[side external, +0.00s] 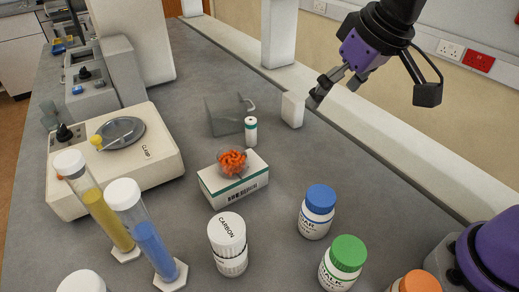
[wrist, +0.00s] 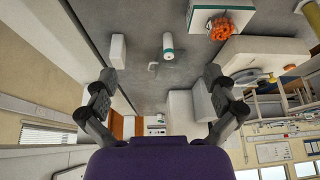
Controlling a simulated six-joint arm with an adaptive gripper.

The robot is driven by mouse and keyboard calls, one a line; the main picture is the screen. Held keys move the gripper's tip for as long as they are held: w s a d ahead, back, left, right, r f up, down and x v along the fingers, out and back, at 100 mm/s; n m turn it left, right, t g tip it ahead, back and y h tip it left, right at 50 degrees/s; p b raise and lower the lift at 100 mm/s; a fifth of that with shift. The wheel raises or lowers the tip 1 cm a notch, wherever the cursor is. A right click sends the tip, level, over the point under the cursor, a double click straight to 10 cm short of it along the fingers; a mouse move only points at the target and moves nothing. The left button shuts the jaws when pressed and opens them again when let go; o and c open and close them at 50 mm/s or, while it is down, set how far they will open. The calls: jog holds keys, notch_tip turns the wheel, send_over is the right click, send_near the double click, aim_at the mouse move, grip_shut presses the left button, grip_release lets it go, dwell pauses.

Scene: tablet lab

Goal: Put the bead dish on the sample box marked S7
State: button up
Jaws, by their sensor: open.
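The bead dish (side external: 233,164) is a small clear bowl heaped with orange beads. It appears to rest upright on top of a white box (side external: 236,191) with a green stripe and a barcode. I cannot read an S7 mark on this box. In the wrist view, the orange beads (wrist: 224,30) and the white box (wrist: 206,20) are at the upper right. My gripper (side external: 372,95) is open and empty, high at the upper right in the side view, well apart from the dish. Both fingers (wrist: 160,75) show spread wide in the wrist view.
A balance (side external: 150,160) and tubes of yellow and blue (side external: 150,245) are left. A carbon jar (side external: 228,250), blue-capped bottle (side external: 317,212) and green-capped bottle (side external: 343,262) stand in front.

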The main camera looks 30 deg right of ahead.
jog(key=s+d+f, duration=0.3)
jog(key=s+d, duration=0.5)
jog(key=s, duration=0.1)
jog(key=shift+m+t+h, duration=0.3)
jog(key=shift+m, duration=0.1)
